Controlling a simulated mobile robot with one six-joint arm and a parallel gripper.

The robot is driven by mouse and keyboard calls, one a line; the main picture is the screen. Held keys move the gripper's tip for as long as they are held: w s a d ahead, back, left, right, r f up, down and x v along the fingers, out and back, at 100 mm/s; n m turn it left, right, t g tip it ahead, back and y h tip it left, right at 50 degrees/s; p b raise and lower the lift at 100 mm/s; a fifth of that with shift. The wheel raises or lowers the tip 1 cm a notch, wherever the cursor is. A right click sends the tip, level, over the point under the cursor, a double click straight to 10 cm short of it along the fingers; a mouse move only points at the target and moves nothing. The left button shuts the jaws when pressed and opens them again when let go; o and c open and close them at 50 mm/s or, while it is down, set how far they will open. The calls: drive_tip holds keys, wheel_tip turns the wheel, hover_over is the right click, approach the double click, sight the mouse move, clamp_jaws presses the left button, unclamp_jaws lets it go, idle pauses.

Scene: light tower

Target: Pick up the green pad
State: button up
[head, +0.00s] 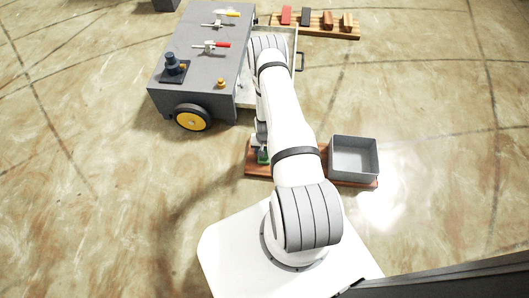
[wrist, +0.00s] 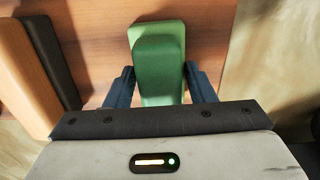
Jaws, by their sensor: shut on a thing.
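The green pad (wrist: 160,62) is in the middle of the wrist view, between the two blue-grey fingers of my gripper (wrist: 160,88). The fingers touch it on both sides, so my gripper is shut on it. A lighter green part shows at its far end and a darker green part nearer. In the head view only a small bit of the green pad (head: 263,156) shows beside my arm, over the brown wooden board (head: 259,171). My arm hides most of the gripper there. I cannot tell whether the pad still touches the board.
A grey open bin (head: 354,161) stands on the board's right end. A grey cart (head: 200,65) with clamps and yellow wheels stands behind left. A wooden rack (head: 328,30) with red, black and tan pieces lies at the back. In the wrist view, a black piece (wrist: 52,60) and a tan piece (wrist: 20,75) lie left.

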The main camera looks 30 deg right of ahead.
wheel_tip(320, 180, up, 10)
drive_tip(key=p, duration=0.4)
